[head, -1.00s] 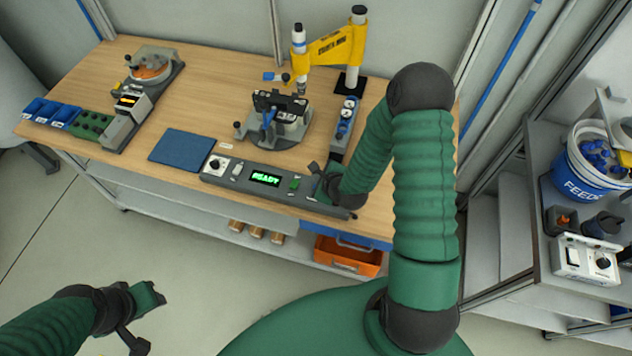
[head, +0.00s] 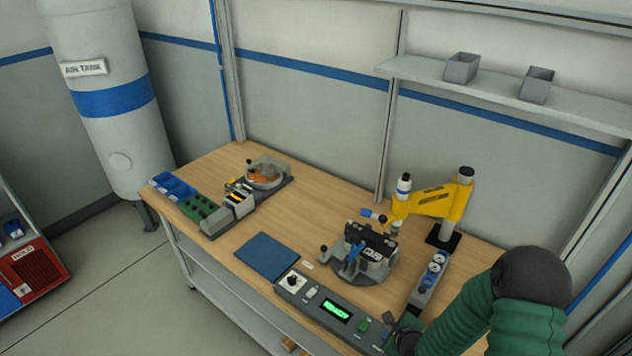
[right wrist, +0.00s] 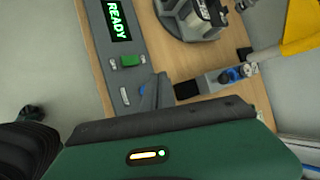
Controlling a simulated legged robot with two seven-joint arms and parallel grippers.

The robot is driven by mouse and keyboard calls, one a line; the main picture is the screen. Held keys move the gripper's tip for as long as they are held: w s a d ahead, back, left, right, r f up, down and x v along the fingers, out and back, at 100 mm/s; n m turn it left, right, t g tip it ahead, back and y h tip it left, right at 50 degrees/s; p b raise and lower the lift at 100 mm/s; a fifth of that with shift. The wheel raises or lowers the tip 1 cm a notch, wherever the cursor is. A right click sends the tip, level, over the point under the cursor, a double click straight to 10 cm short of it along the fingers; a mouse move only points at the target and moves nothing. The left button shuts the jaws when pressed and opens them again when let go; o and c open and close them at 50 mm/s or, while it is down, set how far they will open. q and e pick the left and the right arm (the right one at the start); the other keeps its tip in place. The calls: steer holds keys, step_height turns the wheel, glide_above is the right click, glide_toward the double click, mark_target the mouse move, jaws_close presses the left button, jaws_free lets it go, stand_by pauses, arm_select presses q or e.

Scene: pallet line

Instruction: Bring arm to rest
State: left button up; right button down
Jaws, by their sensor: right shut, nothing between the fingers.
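My right arm comes in from the lower right of the head view, with a dark elbow and green sleeves. Its dark gripper (head: 402,328) is at the right end of the control console (head: 310,302), low over the bench's front edge. In the right wrist view the gripper fingers (right wrist: 156,92) are together and empty, beside the console's end; whether they touch it I cannot tell. The console display reads READY. My left gripper is outside the head view.
The wooden bench (head: 240,232) holds a blue mat (head: 267,257), a dark fixture (head: 368,250), a yellow press arm (head: 432,203), a gauge block (head: 430,278) and blue bins (head: 173,187). An air tank (head: 112,105) stands at the left.

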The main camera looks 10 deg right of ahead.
steer(key=s+a+r+n+g+b, duration=0.1)
steer(key=s+a+n+g+b, duration=0.1)
steer(key=n, duration=0.7)
steer(key=s+a+r+n+g+b, duration=0.2)
steer(key=s+a+n+b, duration=0.1)
steer(key=s+a+n, duration=0.2)
steer(key=s+a+r+n+g+y+b, duration=0.1)
steer(key=s+a+n+g+b, duration=0.1)
steer(key=s+n, duration=0.5)
steer(key=a+n+b, duration=0.1)
steer(key=n, duration=0.5)
steer(key=shift+s+a+r, duration=0.25)
steer(key=shift+a+r, duration=0.05)
steer(key=shift+a, duration=0.05)
steer(key=shift+s+a+r, duration=0.1)
steer(key=shift+a, duration=0.25)
steer(key=shift+d, duration=0.25)
steer(key=shift+a, duration=0.15)
